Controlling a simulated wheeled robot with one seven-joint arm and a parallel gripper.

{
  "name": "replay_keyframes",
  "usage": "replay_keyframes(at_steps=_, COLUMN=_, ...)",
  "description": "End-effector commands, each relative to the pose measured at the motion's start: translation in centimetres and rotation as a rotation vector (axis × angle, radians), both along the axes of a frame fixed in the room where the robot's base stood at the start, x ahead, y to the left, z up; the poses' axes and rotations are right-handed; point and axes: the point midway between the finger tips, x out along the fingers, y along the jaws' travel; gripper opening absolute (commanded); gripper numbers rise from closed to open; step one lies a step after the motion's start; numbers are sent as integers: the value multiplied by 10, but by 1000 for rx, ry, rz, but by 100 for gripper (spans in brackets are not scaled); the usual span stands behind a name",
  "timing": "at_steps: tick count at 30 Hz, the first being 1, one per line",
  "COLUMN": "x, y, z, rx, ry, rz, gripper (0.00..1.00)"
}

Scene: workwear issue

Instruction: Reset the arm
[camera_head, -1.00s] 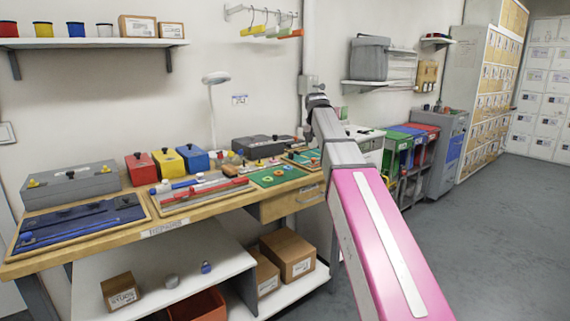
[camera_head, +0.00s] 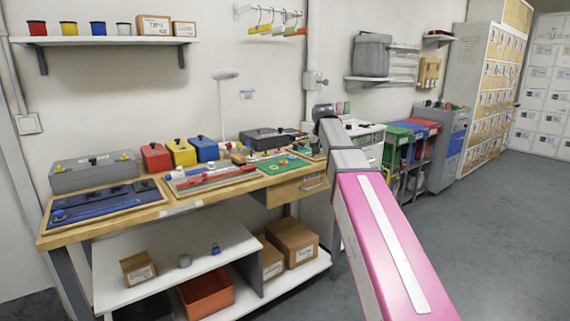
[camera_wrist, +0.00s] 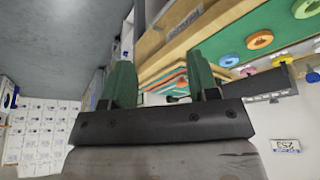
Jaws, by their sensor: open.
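My arm with its pink link reaches forward over the floor at the right of the workbench (camera_head: 58,240) in the head view. The gripper itself is not clear there. In the wrist view my gripper (camera_wrist: 160,82) shows as a dark bar with two green fingers standing well apart. The gap between them is empty, and the picture is tilted on its side. Behind the fingers are a stack of coloured sheets (camera_wrist: 165,75) and the wooden bench edge. A green board with coloured rings (camera_wrist: 230,40) lies beyond to the upper right. The fingers appear to touch nothing.
The bench bears a blue tray (camera_head: 105,203), a grey toolbox (camera_head: 95,174), and red, yellow and blue boxes. Cardboard boxes (camera_head: 292,242) and a red bin (camera_head: 206,293) are below. Coloured bins (camera_head: 412,132) and lockers stand right. The floor (camera_head: 500,230) at right is clear.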

Motion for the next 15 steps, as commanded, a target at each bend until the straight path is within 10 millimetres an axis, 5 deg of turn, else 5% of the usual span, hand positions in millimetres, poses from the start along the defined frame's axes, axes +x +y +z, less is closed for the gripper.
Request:
replay_keyframes(at_steps=8, x=-25, y=-8, z=-67, rx=-3, ry=48, rz=19, gripper=55)
replay_keyframes(at_steps=15, x=-70, y=-17, z=-158, rx=-1, ry=118, rz=47, gripper=55)
